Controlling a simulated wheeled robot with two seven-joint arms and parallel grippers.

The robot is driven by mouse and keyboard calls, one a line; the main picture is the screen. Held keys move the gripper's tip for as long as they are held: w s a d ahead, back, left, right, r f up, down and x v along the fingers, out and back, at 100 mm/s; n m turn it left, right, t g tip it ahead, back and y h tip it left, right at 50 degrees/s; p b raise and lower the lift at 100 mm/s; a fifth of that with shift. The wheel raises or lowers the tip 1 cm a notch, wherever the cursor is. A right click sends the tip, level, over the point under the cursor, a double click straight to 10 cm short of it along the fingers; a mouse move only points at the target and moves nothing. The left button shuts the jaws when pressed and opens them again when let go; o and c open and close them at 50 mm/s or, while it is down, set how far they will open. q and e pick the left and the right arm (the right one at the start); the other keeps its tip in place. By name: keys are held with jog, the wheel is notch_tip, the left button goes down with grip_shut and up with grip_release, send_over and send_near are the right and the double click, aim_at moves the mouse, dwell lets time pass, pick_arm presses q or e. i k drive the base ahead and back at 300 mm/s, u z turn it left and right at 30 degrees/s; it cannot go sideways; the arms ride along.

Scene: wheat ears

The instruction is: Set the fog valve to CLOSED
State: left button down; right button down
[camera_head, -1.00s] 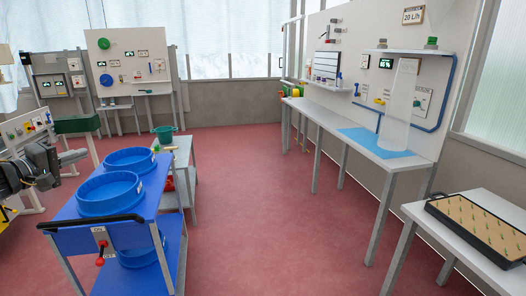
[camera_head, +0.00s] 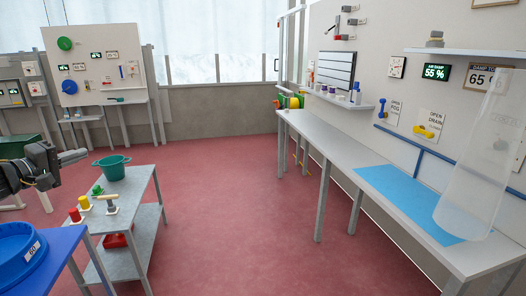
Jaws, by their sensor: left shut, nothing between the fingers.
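On the right wall panel, a blue valve handle (camera_head: 382,108) stands upright beside a small sign (camera_head: 395,112) that seems to read FOG; its other words are too small to read. A yellow valve handle (camera_head: 424,131) lies roughly level below a sign reading OPEN DRAIN (camera_head: 432,119). My left gripper (camera_head: 74,156) is at the left edge, shut and empty, far across the room from both handles. My right gripper is out of view.
A long bench (camera_head: 335,144) with a blue mat (camera_head: 405,200) and a clear tube (camera_head: 470,170) runs below the panel. A grey cart (camera_head: 140,190) and a blue cart (camera_head: 62,240) stand at left. Red floor (camera_head: 235,220) is clear between.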

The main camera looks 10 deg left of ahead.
aim_at(383, 101)
jog(key=i, duration=3)
jog(key=z, duration=2.3)
